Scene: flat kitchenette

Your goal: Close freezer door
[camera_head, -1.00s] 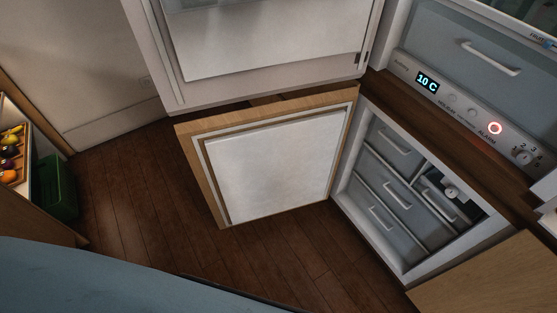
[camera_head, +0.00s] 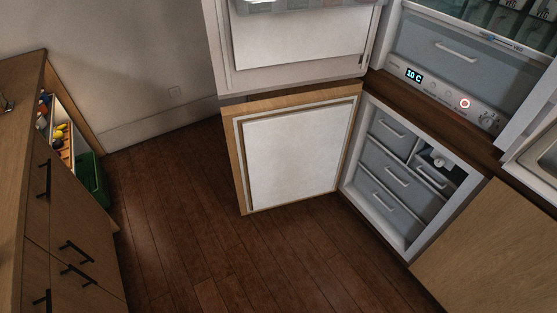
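The freezer door (camera_head: 296,150), a wood-edged panel with a white inner face, stands wide open in the middle of the view. It is hinged next to the left side of the freezer opening. The freezer compartment (camera_head: 399,180) shows several grey drawers with white handles and a small round white part at its upper right. Neither of my grippers shows in the head view.
The upper fridge door (camera_head: 300,50) also stands open above the freezer door. A control panel (camera_head: 440,95) reads 10 C with a red light. Wooden drawers (camera_head: 60,220) and a green bin (camera_head: 92,185) stand at left. The wooden floor (camera_head: 220,255) before the freezer door is clear.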

